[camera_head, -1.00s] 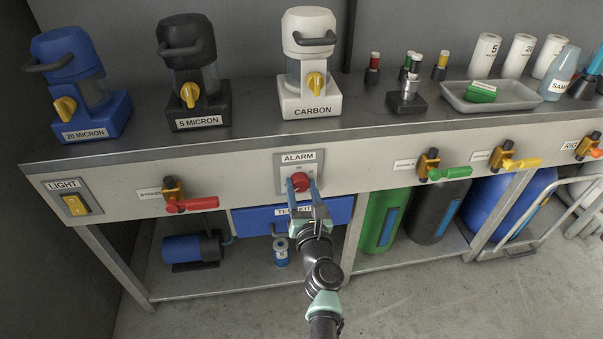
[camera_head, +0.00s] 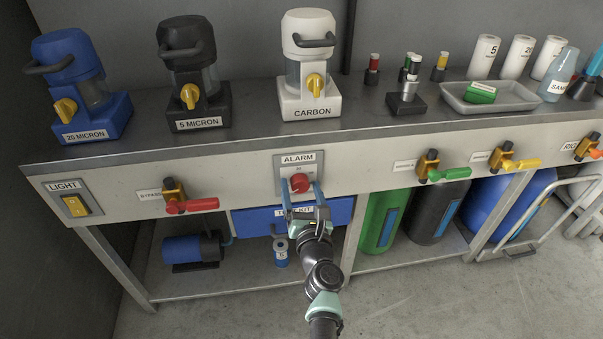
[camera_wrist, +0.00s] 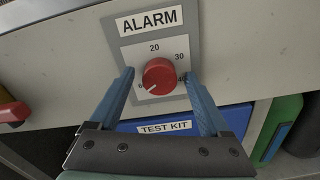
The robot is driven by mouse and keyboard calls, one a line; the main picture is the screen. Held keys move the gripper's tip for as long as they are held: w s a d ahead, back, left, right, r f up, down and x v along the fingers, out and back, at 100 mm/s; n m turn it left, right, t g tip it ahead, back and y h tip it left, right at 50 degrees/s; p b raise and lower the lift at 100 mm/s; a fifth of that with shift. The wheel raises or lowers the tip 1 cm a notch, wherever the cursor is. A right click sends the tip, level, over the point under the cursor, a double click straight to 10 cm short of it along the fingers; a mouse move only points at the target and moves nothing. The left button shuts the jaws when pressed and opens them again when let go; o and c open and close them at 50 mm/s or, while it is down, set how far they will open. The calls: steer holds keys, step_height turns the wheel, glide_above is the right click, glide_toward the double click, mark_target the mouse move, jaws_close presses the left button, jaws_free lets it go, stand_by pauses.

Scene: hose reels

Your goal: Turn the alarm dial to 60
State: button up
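The red alarm dial (camera_head: 299,184) sits on the grey ALARM plate (camera_head: 281,160) on the bench's front panel. In the wrist view, the dial (camera_wrist: 159,75) has a white mark at its lower left, pointing toward a partly hidden number that starts like a 6. The numbers 20 and 30 show above and to the upper right; another at the right is partly covered by a finger. My gripper (camera_wrist: 158,74) is open, its blue fingers spread on either side of the dial with gaps to it. My gripper also shows in the head view (camera_head: 302,187).
A red-handled valve (camera_head: 190,206) is left of the plate, and a green-handled valve (camera_head: 449,174) is to its right. A blue TEST KIT box (camera_head: 252,221) sits under the panel, below my fingers. The light switch (camera_head: 75,206) is at far left.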

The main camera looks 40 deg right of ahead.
steer(key=v, duration=1.3)
stand_by(0.6)
